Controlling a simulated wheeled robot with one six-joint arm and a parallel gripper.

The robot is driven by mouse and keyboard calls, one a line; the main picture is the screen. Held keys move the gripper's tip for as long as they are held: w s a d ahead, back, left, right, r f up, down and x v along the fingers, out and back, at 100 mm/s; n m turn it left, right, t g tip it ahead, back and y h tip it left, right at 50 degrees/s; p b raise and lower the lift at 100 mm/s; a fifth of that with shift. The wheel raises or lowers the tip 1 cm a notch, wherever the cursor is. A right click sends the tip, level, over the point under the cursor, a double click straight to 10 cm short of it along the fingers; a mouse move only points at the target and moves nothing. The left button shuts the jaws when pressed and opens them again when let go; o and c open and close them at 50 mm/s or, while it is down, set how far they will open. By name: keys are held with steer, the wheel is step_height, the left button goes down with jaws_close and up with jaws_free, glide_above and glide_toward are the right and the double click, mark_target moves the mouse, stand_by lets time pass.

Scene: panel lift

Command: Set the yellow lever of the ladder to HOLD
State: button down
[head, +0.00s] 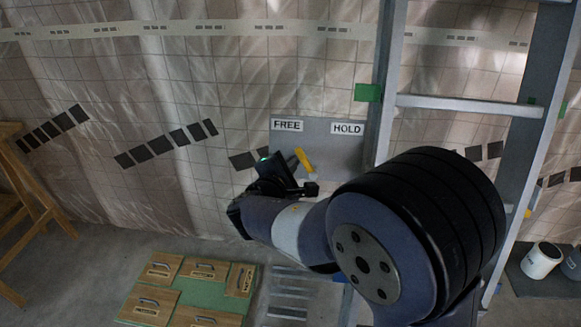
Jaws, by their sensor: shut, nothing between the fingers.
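The yellow lever (304,160) sits on a grey plate (337,153) fixed beside the ladder's left rail (384,90). The lever leans up and to the left, with its upper end under the FREE label (287,125). The HOLD label (347,128) is to the right of that end. My gripper (278,168) is shut and empty, close to the left of the lever in the picture. I cannot tell whether it touches the lever. My arm and gripper hide the lower part of the plate.
Wooden panels with handles (150,303) lie on a green base at the lower left. A wooden trestle (38,190) stands at the left edge. A white bucket (541,261) stands at the right on a dark mat. A sheeted wall is behind; grey floor shows between.

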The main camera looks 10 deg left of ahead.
mark_target(324, 150)
steer(key=shift+b, duration=0.3)
steer(key=d+m+b, duration=0.1)
steer(key=m+b, duration=0.1)
steer(key=r+m+g+b, duration=0.1)
steer(key=m+b, duration=0.1)
steer(key=w+d+m+b, duration=0.1)
steer(key=m+b, duration=0.1)
steer(key=shift+d+r+m+b, duration=0.3)
steer(key=shift+r+b, duration=0.05)
steer(key=shift+r, duration=0.05)
steer(key=d+m+b, duration=0.1)
steer(key=m+g+b, duration=0.1)
steer(key=m, duration=0.1)
steer(key=shift+d+r+b, duration=0.3)
steer(key=shift+d+b, duration=0.05)
steer(key=shift+w+d+r+m+g+y+b, duration=0.2)
steer(key=shift+d+m+b, duration=0.3)
steer(key=shift+m, duration=0.35)
steer(key=shift+s+d+f+m+g+y+b, duration=0.1)
steer(key=shift+d+m+g+b, duration=0.25)
steer(key=shift+m+b, duration=0.35)
steer(key=shift+r, duration=0.15)
